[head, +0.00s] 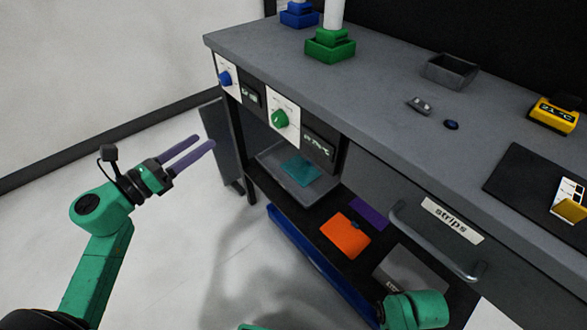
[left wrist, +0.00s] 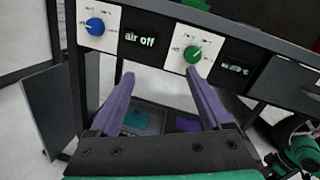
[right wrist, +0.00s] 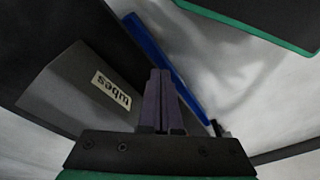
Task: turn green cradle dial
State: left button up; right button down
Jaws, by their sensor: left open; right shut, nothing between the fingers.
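The green dial (head: 280,119) sits on a white plate on the front of the workbench, below the green cradle (head: 329,45).
A blue dial (head: 225,78) is left of the green one, with dark displays beside both. A drawer labelled strips (head: 452,220) has a protruding handle. An open panel (head: 221,143) stands at the bench's left end. Shelves below hold an orange item (head: 345,236). Floor at left is clear.

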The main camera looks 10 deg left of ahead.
aim_at(275, 123)
pick_arm(q)
jog(key=s+d+m+g+h, duration=0.2)
jog(key=d+m, duration=0.4)
jog(key=x, duration=0.7)
jog(key=p+x, duration=0.1)
jog(key=x, duration=0.6)
jog(key=shift+w+a+r, duration=0.2)
jog(key=shift+a, duration=0.05)
pick_arm(e)
jog(key=f, duration=0.1)
jog(key=d+f, duration=0.1)
jog(key=f, duration=0.2)
jog(key=shift+s+d, duration=0.15)
jog(key=shift+s, duration=0.1)
pick_arm(q)
jog(key=shift+c, duration=0.4)
grip_shut()
pick_arm(e)
jog(key=shift+r, duration=0.1)
pick_arm(q)
jog(key=shift+n, duration=0.3)
